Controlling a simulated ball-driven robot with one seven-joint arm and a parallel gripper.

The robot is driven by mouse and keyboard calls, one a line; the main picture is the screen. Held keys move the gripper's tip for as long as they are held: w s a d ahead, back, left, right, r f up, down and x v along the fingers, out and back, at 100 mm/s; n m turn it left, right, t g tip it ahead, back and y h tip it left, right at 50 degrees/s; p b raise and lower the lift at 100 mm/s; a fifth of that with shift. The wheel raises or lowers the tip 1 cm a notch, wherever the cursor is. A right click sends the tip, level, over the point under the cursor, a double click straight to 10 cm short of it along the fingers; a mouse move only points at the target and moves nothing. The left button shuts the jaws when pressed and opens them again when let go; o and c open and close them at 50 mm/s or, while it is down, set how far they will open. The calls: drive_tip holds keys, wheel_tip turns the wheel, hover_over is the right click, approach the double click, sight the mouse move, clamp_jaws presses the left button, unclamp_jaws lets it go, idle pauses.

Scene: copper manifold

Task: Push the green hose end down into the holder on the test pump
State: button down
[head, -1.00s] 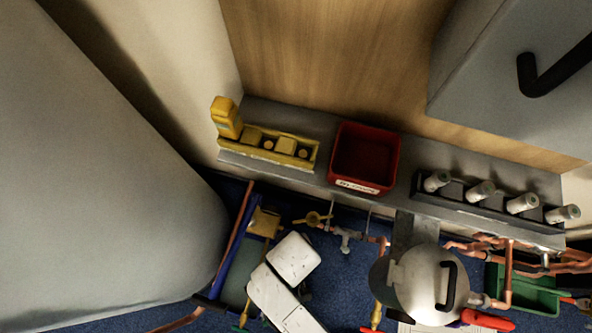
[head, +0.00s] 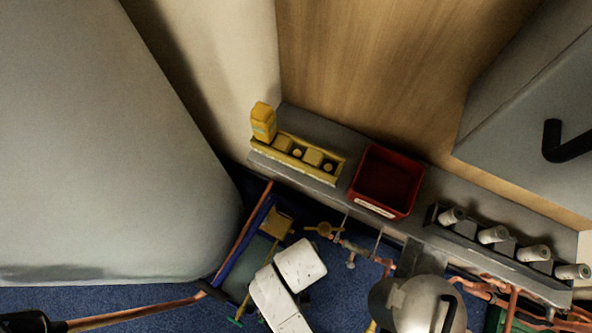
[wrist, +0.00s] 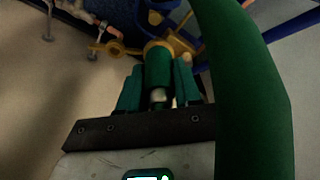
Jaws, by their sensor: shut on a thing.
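In the wrist view my gripper (wrist: 158,72) has its two green fingers closed on either side of the green hose end (wrist: 158,66). The thick green hose (wrist: 245,90) curves down the right side of that view and hides part of it. A yellow fitting (wrist: 186,46) on the blue-framed unit shows just beyond the hose end. I cannot tell whether they touch. In the head view, what looks like the test pump, with a yellow block (head: 277,223) and blue rail (head: 240,246), stands at lower centre-left. My white arm links partly cover that area, and the grasp is hidden there.
A grey shelf (head: 325,125) holds a yellow rack (head: 295,158), a red bin (head: 387,182) and a dark rack of white cylinders (head: 493,235). Copper pipes (head: 490,285) run below it. A large grey surface (head: 100,150) fills the left. Blue floor shows at lower left.

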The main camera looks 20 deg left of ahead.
drive_tip(key=shift+r+p, duration=1.25)
drive_tip(key=shift+r, duration=0.05)
drive_tip(key=shift+w+f, duration=0.1)
